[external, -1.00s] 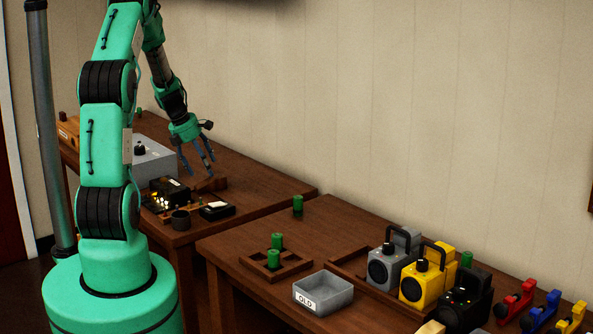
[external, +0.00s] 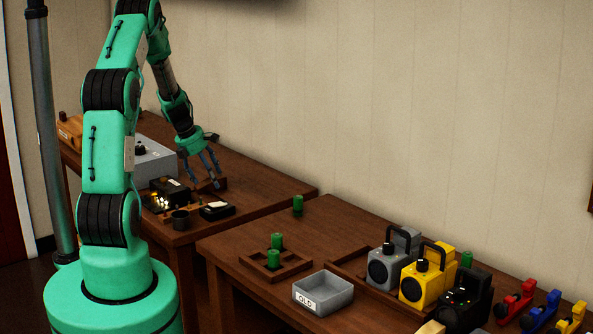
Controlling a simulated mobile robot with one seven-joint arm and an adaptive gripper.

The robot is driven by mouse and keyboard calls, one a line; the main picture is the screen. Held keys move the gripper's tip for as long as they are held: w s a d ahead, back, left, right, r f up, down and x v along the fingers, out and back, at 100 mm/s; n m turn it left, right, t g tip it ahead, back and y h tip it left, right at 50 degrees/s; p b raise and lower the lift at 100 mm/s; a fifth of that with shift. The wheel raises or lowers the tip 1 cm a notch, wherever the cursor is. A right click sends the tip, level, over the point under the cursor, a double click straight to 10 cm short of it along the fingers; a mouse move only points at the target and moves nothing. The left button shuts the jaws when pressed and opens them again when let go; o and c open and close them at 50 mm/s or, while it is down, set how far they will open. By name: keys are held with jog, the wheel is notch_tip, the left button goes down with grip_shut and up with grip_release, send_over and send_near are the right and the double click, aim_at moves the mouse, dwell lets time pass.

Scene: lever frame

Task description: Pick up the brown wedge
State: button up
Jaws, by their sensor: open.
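The brown wedge (external: 222,183) is a small dark brown block on the far-left table, close in colour to the tabletop. My gripper (external: 203,183) points down at it with its blue-grey fingers apart. The fingertips are right by the wedge and partly hide it. I cannot tell whether they touch it or whether the wedge sits between them.
A grey box (external: 152,163) is behind. The table is clear to the right of the wedge.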

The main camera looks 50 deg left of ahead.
aim_at(209, 178)
dwell(0.4)
jog(key=c, duration=1.3)
jog(key=shift+r, duration=0.1)
notch_tip(209, 178, up, 10)
jog(key=p, duration=0.2)
jog(key=shift+p, duration=0.4)
